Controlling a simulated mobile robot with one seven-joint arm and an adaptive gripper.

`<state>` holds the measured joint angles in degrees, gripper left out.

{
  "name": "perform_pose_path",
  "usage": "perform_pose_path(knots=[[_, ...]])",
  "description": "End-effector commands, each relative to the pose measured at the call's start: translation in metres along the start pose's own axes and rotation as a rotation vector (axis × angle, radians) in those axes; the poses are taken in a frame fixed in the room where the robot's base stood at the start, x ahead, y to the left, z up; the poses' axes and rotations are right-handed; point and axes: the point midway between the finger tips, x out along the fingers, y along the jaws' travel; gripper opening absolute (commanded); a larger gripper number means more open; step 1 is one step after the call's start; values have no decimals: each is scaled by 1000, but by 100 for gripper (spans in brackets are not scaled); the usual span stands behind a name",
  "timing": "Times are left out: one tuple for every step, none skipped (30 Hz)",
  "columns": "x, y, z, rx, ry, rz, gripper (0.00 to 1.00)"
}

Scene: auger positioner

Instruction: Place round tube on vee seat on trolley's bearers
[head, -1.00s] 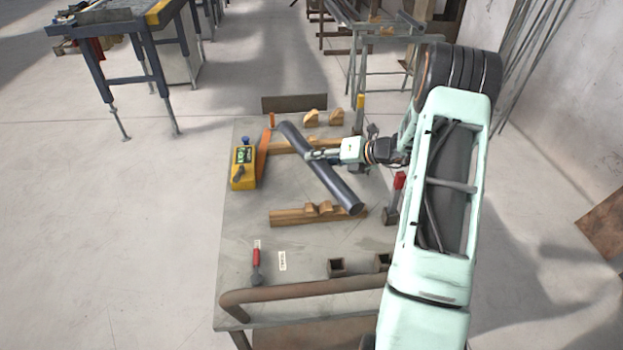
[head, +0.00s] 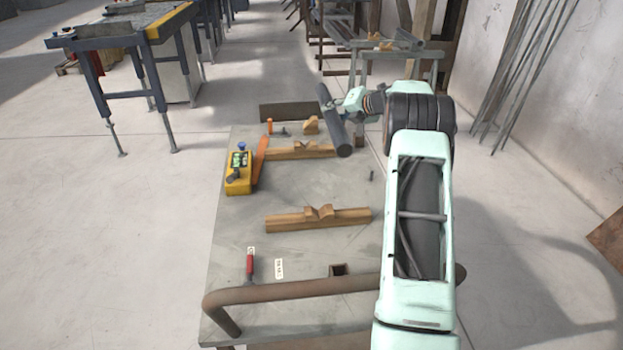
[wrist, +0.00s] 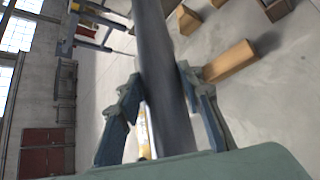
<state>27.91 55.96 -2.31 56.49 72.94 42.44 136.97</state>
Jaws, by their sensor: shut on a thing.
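The round tube (head: 339,133) is dark grey and held aloft near the far right of the trolley top (head: 240,290). My gripper (head: 341,109) is shut on it, coming from the right. In the wrist view the tube (wrist: 164,75) runs lengthwise between the two fingers (wrist: 162,92). Two wooden bearers lie across the trolley. The near bearer (head: 345,217) carries a wooden vee seat (head: 319,212) at its middle. The far bearer (head: 285,154) also carries a vee seat (head: 305,147). The tube's near end overlaps the far bearer's right end in the picture.
A loose wooden block (head: 311,125) is at the far edge. A red-handled tool (head: 250,265) and a bent brown pipe (head: 300,289) are at the near end.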

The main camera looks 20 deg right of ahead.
Motion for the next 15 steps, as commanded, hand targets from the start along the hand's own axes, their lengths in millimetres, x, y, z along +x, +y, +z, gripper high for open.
perform_pose_path(knots=[[-1,4,5,-2,-9,3,0],[-1,4,5,-1,-10,2,0],[-1,4,4,0,-11,1,0],[-1,4,3,1,-11,1,0],[-1,5,1,2,-11,1,0],[-2,5,-2,2,-11,1,0],[-2,5,-6,2,-11,0,0],[-3,6,-9,3,-11,0,0],[-4,6,-13,2,-11,1,0],[-4,6,-18,3,-9,0,0],[-5,6,-22,2,-9,0,0],[-6,7,-26,3,-10,1,0],[-6,7,-30,2,-10,0,0],[-7,8,-35,3,-10,0,0],[-8,8,-40,2,-9,1,0]])
